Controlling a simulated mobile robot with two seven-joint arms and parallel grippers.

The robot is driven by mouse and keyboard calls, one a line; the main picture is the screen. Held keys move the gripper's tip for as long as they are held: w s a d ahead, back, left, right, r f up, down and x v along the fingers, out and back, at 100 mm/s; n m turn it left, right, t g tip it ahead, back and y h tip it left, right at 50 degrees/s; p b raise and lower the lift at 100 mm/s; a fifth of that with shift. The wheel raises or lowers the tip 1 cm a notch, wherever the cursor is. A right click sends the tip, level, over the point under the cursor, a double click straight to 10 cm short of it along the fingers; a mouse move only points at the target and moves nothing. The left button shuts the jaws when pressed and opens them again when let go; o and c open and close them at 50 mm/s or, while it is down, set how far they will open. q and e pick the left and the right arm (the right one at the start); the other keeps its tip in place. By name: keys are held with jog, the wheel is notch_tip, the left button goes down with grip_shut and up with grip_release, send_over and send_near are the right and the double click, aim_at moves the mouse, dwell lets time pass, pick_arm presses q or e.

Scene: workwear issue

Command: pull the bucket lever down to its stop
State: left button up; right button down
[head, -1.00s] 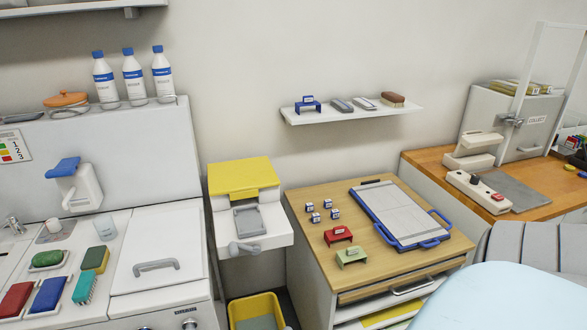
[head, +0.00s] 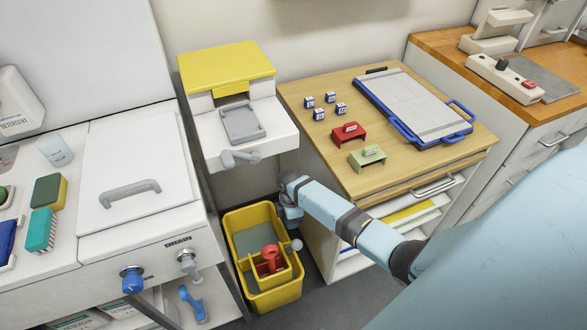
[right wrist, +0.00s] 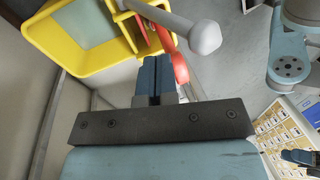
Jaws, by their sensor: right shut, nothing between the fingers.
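In the right wrist view the lever (right wrist: 205,38) slants across the top, beyond my fingers, with the bucket (right wrist: 75,45) at upper left. My right gripper (head: 291,216) is shut and empty, pointing down just above the knob. Its fingers (right wrist: 152,65) show close to the lever; whether they touch it I cannot tell. A red part (head: 270,257) sits on the bucket.
The white dispenser (head: 205,140) with a yellow lid and its own grey handle (head: 240,158) overhangs at the left. The cabinet (head: 305,90) stands close on the right, beside my right arm. A white counter with a blue knob (head: 132,282) is further left.

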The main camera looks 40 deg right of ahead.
jog(key=b+x, duration=0.1)
jog(key=x, duration=0.5)
jog(key=shift+f, duration=0.45)
pick_arm(q)
jog(key=shift+w+a+f, duration=0.15)
jog(key=shift+w+a, duration=0.05)
jog(key=shift+w, duration=0.2)
pick_arm(e)
jog(key=shift+s, duration=0.15)
